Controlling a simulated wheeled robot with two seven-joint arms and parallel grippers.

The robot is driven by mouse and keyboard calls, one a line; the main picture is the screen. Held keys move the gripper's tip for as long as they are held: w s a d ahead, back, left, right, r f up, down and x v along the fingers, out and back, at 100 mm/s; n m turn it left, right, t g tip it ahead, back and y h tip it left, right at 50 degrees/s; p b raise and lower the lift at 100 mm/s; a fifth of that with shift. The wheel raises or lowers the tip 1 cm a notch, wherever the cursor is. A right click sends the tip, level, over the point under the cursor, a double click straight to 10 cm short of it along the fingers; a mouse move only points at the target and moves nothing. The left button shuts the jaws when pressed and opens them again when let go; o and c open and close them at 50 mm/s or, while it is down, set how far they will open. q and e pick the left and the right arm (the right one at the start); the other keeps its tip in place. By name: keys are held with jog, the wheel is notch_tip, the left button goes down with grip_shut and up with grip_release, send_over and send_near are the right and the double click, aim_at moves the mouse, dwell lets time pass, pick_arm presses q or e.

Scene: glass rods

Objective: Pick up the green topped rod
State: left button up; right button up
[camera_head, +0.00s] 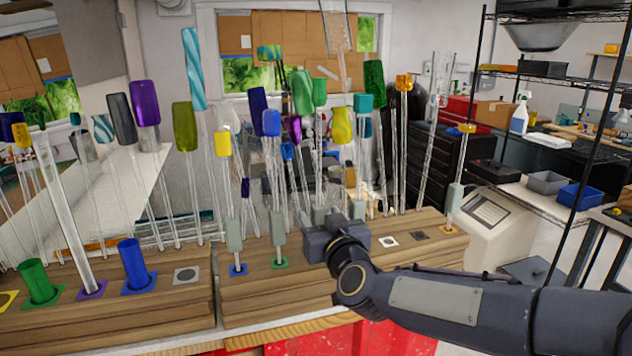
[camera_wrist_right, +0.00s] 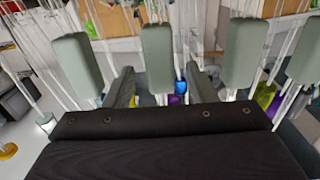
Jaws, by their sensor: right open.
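Several rods have green tops in the head view: two side by side near the middle, a larger one (camera_head: 303,92) and a smaller one (camera_head: 319,93), and another (camera_head: 373,84) to the right. My right gripper (camera_head: 333,222) is at the front wooden block, below the middle green tops, and hides the rod bases there. In the right wrist view my right gripper (camera_wrist_right: 161,82) is open. A grey-green sleeve (camera_wrist_right: 158,58) on a clear rod shows between its fingers, seemingly beyond the tips; contact is unclear. That rod's top is out of the wrist view. My left gripper is not in view.
Close neighbours are a yellow-topped rod (camera_head: 223,143) and a blue-topped rod (camera_head: 271,123). More grey-green sleeves (camera_wrist_right: 77,62) flank my right gripper. The left wooden block (camera_head: 180,310) holds a short green cylinder (camera_head: 38,282) and a blue one (camera_head: 133,264).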

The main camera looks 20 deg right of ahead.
jog(key=w, duration=0.4)
jog(key=shift+a+r+p, duration=0.1)
jog(key=shift+r+p, duration=0.05)
jog(key=shift+p, duration=0.2)
jog(key=shift+s, duration=0.1)
grip_shut()
